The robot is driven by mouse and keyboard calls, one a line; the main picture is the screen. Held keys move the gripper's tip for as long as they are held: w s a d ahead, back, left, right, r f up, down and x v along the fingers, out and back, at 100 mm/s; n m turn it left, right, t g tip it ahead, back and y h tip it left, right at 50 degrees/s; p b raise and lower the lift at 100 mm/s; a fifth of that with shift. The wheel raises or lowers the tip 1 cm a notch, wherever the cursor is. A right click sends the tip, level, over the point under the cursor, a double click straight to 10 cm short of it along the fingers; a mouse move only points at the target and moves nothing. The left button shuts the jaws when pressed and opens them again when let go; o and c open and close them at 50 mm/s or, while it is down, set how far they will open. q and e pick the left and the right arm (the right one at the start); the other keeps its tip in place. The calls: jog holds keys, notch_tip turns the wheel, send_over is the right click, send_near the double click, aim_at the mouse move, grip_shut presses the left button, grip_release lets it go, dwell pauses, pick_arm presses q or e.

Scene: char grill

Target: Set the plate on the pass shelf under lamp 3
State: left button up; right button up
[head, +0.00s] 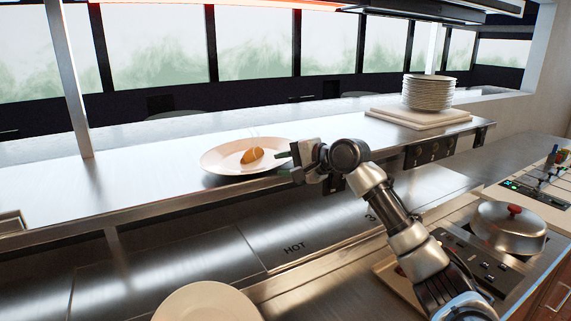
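A white plate (222,161) with a browned piece of food (252,155) on it is at the steel pass shelf (140,185), near its front edge. A shadow lies under the plate; I cannot tell whether the plate touches the shelf all round. My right gripper (285,162) is at the plate's right rim, its fingers close to the rim. I cannot tell whether they are shut on it. A glowing red lamp strip (270,4) runs overhead; no lamp number is readable on it. My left gripper is out of view.
A stack of plates (428,92) stands on a board (420,117) at the shelf's right end. A metal post (70,80) rises at the left. The shelf left of the plate is clear.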

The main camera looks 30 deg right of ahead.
jog(key=b+v, duration=0.4)
jog(key=v, duration=0.8)
dwell(0.5)
